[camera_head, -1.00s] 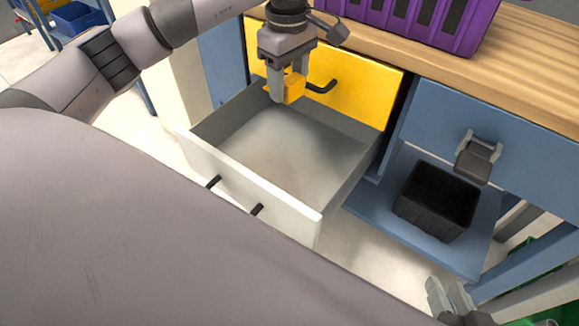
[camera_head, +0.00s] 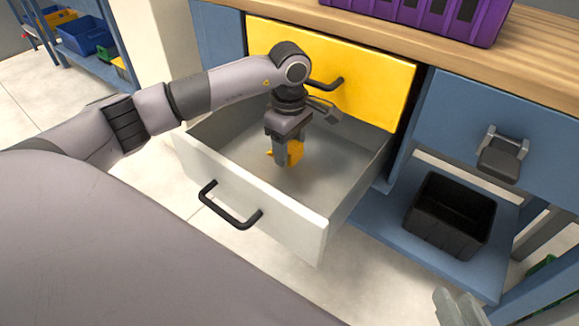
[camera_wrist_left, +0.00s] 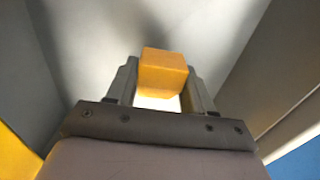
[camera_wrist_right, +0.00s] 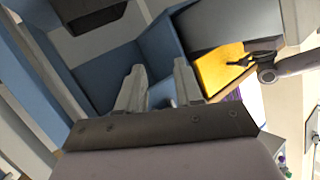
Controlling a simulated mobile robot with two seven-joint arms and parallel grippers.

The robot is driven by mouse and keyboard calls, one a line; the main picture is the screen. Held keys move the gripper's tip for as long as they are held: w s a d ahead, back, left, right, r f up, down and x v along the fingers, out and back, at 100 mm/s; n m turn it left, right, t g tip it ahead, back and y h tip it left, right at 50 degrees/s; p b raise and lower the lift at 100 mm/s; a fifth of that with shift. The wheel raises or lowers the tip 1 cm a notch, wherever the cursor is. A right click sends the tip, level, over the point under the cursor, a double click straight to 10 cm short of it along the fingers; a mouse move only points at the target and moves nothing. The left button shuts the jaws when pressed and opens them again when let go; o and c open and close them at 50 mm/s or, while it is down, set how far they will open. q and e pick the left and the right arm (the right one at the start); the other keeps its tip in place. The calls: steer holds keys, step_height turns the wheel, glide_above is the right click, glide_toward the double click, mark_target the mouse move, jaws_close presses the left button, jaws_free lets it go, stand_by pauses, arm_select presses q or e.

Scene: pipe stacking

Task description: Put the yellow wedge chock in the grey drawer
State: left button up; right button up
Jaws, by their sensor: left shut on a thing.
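The yellow wedge chock (camera_head: 295,152) is held in my left gripper (camera_head: 283,158), which is shut on it. They are inside the open grey drawer (camera_head: 300,224), above or at its floor; I cannot tell whether the chock touches the floor. In the left wrist view the chock (camera_wrist_left: 163,72) sits between the two fingers, with the grey drawer floor behind it. My right gripper (camera_wrist_right: 158,85) has its fingers apart with nothing between them. Only its tip shows at the bottom right of the head view.
A closed yellow drawer (camera_head: 370,85) is behind the grey one. A purple crate (camera_head: 420,15) stands on the wooden worktop (camera_head: 530,75). A black bin (camera_head: 450,220) sits on the blue shelf (camera_head: 385,235) at the right. The rest of the grey drawer looks empty.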

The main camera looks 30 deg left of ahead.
mark_target(289, 173)
arm_select(q)
step_height(289, 173, down, 4)
steer(key=shift+r+b, duration=0.1)
steer(key=shift+b, duration=0.6)
steer(key=shift+f, duration=0.7)
steer(key=o, duration=1.1)
steer(key=shift+r, duration=0.1)
arm_select(e)
steer(key=shift+s+d+n+t, duration=0.15)
steer(key=shift+d+n+t, duration=0.15)
steer(key=shift+d+t, duration=0.25)
